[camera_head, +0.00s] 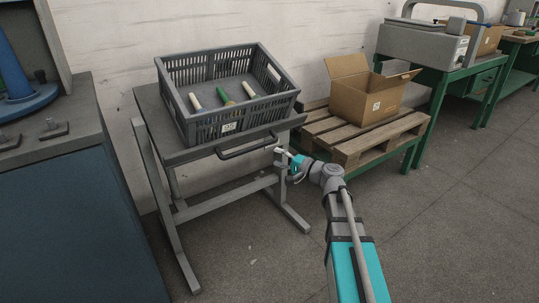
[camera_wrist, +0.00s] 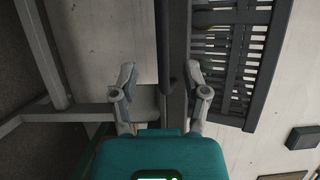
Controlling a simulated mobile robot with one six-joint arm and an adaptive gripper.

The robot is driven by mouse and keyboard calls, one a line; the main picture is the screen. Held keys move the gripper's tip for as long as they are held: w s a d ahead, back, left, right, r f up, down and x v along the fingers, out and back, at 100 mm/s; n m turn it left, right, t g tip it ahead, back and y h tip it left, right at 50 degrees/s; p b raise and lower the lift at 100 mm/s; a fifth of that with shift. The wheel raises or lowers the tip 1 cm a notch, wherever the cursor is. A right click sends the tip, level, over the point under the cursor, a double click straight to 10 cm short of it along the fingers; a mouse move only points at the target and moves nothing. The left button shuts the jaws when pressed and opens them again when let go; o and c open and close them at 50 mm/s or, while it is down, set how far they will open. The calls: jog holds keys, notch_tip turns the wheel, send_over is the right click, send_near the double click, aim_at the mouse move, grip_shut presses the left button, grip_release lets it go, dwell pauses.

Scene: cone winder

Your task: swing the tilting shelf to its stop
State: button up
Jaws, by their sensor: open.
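The grey tilting shelf (camera_head: 156,122) sits on a grey leg frame and slopes down slightly towards the front. A dark bar handle (camera_head: 246,151) runs along its front edge. My gripper (camera_head: 281,151) is at the right end of this handle, open and empty. In the wrist view my gripper (camera_wrist: 161,78) has its two fingers spread, with the dark handle bar (camera_wrist: 162,45) running between them. The shelf's edge (camera_wrist: 178,50) lies just beside the bar. I cannot tell whether a finger touches the bar.
A dark slatted crate (camera_head: 207,132) with several cones or tubes stands on the shelf; it also shows in the wrist view (camera_wrist: 248,62). A wooden pallet (camera_head: 352,150) with an open cardboard box (camera_head: 365,98) stands to the right. A blue cabinet (camera_head: 75,220) stands left. The floor in front is clear.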

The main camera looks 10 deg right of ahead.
jog(key=shift+v, duration=0.8)
jog(key=s+a+f+n+g+h+p, duration=0.5)
jog(key=s+f+g, duration=0.3)
jog(key=s, duration=0.3)
jog(key=s+d+f+n+g+h+p, duration=0.1)
jog(key=s+d+n+g+h+p, duration=0.3)
jog(key=s+d+h, duration=0.5)
notch_tip(320, 180, up, 37)
jog(key=s+a+m+p, duration=0.1)
jog(key=p, duration=3.7)
jog(key=shift+a+r, duration=0.15)
jog(key=shift+r, duration=0.05)
